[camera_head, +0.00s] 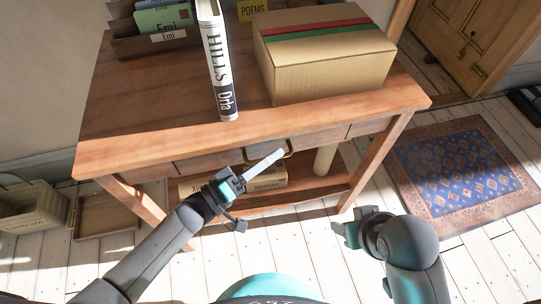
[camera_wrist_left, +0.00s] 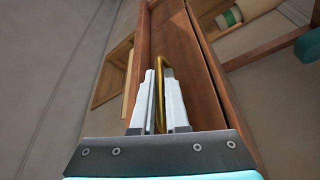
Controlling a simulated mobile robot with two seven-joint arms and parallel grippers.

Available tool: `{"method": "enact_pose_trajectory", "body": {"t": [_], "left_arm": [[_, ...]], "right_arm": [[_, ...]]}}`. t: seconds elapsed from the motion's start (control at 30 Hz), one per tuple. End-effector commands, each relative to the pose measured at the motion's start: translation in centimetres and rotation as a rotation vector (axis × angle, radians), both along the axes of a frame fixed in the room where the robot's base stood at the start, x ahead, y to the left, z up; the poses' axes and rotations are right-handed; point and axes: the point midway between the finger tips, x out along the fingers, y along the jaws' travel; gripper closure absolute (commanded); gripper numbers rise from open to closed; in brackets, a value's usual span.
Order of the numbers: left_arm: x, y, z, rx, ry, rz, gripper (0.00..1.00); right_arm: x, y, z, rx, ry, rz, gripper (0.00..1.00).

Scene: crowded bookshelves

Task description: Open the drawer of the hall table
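The wooden hall table (camera_head: 160,128) stands in front of me. Its drawer (camera_head: 322,139) sits under the top and looks shut, with its front close to flush. A brass loop handle (camera_head: 288,152) is on the drawer front; it also shows in the left wrist view (camera_wrist_left: 160,68). My left gripper (camera_head: 270,158) is at the handle, its two pale fingers on either side of the brass bar in the left wrist view (camera_wrist_left: 158,95), closed around it. My right gripper (camera_head: 343,232) hangs lower right, away from the table; its fingers are small and partly hidden.
A cardboard box (camera_head: 325,72) and a standing HILLS book (camera_head: 217,65) are on the tabletop, with a book holder (camera_head: 135,46) at back left. Books (camera_head: 268,182) lie on the lower shelf. A crate (camera_head: 32,208) is at left, a blue rug (camera_head: 450,175) at right.

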Motion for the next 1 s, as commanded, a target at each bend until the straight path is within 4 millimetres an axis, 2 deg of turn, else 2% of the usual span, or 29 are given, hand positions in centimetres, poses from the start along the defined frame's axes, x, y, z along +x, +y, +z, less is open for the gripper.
{"method": "enact_pose_trajectory", "body": {"t": [0.1, 1.0], "left_arm": [[-0.02, 0.02, -0.02, 0.000, 0.000, 0.000, 1.00], [-0.03, 0.06, -0.07, 0.001, 0.001, 0.001, 1.00]], "right_arm": [[0.01, -0.01, 0.00, 0.000, 0.000, 0.000, 0.50], [0.00, 0.03, -0.03, 0.000, 0.001, 0.001, 0.50]]}}
